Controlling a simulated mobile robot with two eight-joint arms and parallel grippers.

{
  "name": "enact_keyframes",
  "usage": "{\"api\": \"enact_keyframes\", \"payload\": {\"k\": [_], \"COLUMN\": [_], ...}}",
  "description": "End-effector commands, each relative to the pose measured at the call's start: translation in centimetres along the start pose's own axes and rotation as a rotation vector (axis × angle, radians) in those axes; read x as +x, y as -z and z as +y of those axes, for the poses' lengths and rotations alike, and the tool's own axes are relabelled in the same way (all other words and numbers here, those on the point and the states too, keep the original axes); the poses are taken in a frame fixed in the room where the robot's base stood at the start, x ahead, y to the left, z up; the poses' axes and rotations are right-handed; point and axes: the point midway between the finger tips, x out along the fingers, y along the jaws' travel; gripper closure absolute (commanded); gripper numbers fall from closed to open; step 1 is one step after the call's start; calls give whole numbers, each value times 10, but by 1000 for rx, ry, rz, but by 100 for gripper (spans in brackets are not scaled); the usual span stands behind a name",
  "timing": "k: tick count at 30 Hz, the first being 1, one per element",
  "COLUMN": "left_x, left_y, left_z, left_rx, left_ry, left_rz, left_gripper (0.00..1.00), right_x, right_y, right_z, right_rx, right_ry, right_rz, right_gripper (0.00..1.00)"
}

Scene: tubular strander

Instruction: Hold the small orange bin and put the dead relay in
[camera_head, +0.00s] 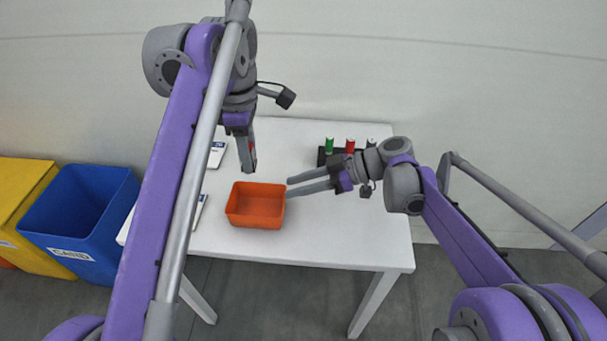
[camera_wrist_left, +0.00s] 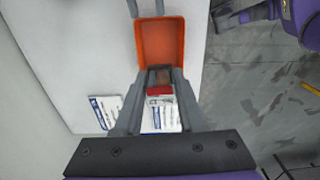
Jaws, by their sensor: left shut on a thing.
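The small orange bin (camera_head: 256,219) stands upright on the white table, near its front edge. It appears empty in the head view and also shows in the left wrist view (camera_wrist_left: 160,25). My left gripper (camera_head: 249,166) points down above and behind the bin. It is shut on the relay, a small dark block with a red end (camera_wrist_left: 160,82); in the head view only a bit of red shows between the fingers. My right gripper (camera_head: 289,187) is open, its two fingers apart at the bin's right wall. I cannot tell whether they touch it.
A dark rack (camera_head: 323,156) with green, red and grey cylinders stands at the table's back right. White labelled cards (camera_head: 217,154) lie at the left, partly behind my left arm. A blue bin (camera_head: 80,222) and a yellow bin (camera_head: 22,220) stand on the floor left of the table (camera_head: 340,245).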

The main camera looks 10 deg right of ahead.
Motion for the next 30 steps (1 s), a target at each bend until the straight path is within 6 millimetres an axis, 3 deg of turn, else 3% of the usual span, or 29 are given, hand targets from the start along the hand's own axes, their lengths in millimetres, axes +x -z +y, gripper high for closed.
{"api": "enact_keyframes", "payload": {"k": [3, 8, 24, 30], "left_x": [0, 0, 0, 0], "left_y": [0, 0, 0, 0], "left_z": [0, 0, 0, 0], "left_rx": [0, 0, 0, 0], "left_ry": [0, 0, 0, 0], "left_rz": [0, 0, 0, 0], "left_gripper": [100, 100, 100, 100], "right_x": [-7, -3, 89, 107], "right_y": [-2, -2, 0, 0], "right_z": [24, 33, 36, 38], "right_rx": [-18, -26, -25, -25], "right_ry": [-38, -51, -49, -52], "right_rz": [17, 23, 22, 21], "right_gripper": [61, 61, 61, 61]}}
